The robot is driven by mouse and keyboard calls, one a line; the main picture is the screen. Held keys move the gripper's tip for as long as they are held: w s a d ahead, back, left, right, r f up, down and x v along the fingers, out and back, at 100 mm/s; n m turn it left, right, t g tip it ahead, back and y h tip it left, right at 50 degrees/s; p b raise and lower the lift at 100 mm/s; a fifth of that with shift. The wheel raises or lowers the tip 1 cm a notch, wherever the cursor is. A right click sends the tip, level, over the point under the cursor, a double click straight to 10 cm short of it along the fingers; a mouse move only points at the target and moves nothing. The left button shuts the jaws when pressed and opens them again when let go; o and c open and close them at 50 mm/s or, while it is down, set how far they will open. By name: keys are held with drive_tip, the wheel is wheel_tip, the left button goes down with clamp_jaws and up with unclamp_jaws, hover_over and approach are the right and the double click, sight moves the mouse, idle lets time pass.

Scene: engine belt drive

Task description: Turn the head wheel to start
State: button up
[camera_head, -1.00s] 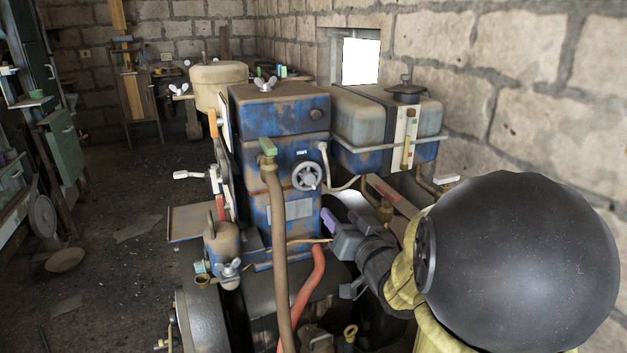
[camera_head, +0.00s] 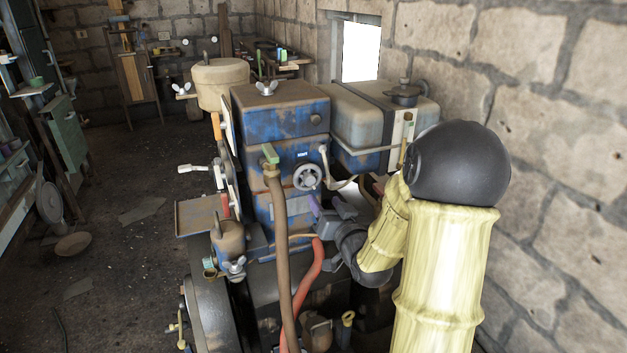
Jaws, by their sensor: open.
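The head wheel is a small grey-white handwheel (camera_head: 307,177) on the front of the rusty blue engine block (camera_head: 278,119), just under a small "START" label. My gripper (camera_head: 328,205) is below and slightly right of the wheel, apart from it in the picture. Its jaws are open and empty, with a purple piece on the left finger. My wrist and yellow arm come in from the lower right and hide part of the engine's right side. The exact depth between the fingers and the wheel is hard to tell.
A brown hose (camera_head: 281,260) runs upright just left of the wheel, and a red hose (camera_head: 306,290) lies below my gripper. A grey-blue tank (camera_head: 365,120) stands to the right, by a stone wall (camera_head: 560,150). The floor (camera_head: 130,240) at left is mostly clear.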

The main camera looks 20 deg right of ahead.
sight(311, 182)
drive_tip(key=w+p, duration=0.1)
drive_tip(key=w, duration=0.7)
drive_tip(key=shift+w, duration=0.35)
drive_tip(key=c, duration=1)
